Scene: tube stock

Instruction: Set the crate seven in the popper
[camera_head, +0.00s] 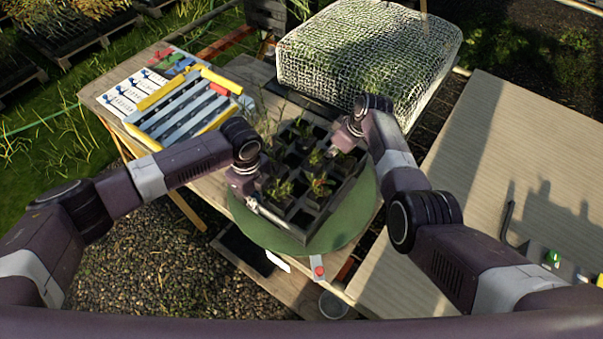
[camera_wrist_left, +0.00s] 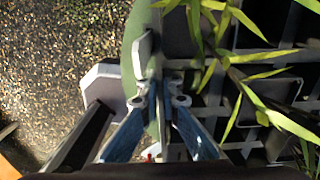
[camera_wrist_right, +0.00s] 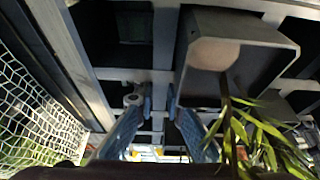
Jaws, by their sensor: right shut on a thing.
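The crate (camera_head: 309,233) is a dark grey open-topped grid box with several square pots and small green plants. It rests on a round green disc (camera_head: 350,226) at the table's front. My left gripper (camera_head: 251,200) is at the crate's left side; in the left wrist view its fingers (camera_wrist_left: 166,88) straddle the rim region, but their grip is unclear. My right gripper (camera_head: 347,135) is shut on the crate's far right side, and the right wrist view shows its fingers (camera_wrist_right: 154,102) at a grey wall. No crate number is readable. I cannot tell which thing is the popper.
A blue-grey slatted frame with yellow bars (camera_head: 182,114) lies left on the table, beside a white board with coloured tags (camera_head: 122,100). A white mesh-covered block (camera_head: 365,50) stands behind. A wooden table (camera_head: 490,150) at right is mostly clear. A red knob (camera_head: 319,271) sits in front.

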